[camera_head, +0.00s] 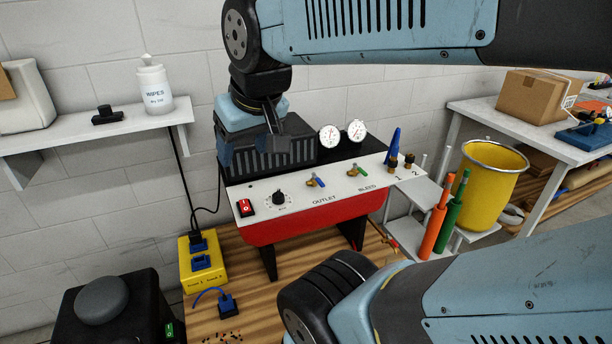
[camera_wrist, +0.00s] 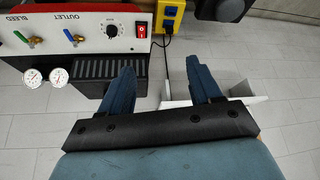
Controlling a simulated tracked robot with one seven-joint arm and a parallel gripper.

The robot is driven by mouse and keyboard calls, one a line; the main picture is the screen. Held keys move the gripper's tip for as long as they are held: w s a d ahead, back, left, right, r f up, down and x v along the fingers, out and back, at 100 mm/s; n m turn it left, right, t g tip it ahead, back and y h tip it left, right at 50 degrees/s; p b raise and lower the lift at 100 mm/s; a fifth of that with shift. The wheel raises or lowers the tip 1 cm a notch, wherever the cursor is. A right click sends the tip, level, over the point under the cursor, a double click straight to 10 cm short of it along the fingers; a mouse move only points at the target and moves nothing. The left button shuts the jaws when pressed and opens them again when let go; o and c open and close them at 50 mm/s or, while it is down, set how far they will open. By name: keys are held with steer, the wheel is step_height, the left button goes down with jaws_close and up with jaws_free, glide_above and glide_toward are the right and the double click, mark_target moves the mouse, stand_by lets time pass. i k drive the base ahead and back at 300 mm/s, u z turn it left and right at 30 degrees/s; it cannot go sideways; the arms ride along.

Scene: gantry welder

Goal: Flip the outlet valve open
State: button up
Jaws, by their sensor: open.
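The outlet valve (camera_head: 316,181) is a small brass valve with a blue lever on the white-topped red panel, above the word OUTLET. It also shows in the wrist view (camera_wrist: 74,39), which sees the panel upside down. My gripper (camera_head: 246,150) is behind the panel's left part, by the black finned box, to the left of and behind the outlet valve. In the wrist view my gripper (camera_wrist: 160,67) has its two blue fingers apart with nothing between them. It does not touch the valve.
The bleed valve (camera_head: 357,171) with a green lever sits right of the outlet valve. Two gauges (camera_head: 330,134) stand behind. The finned box (camera_head: 300,140) is close to my fingers. A dial (camera_head: 279,198) and red switch (camera_head: 246,207) are on the left. A shelf (camera_head: 80,140) juts from the wall.

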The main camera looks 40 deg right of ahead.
mark_target(315, 177)
steer(key=k, duration=1.1)
steer(key=z, duration=0.6)
steer(key=i, duration=1)
steer(key=u, duration=0.05)
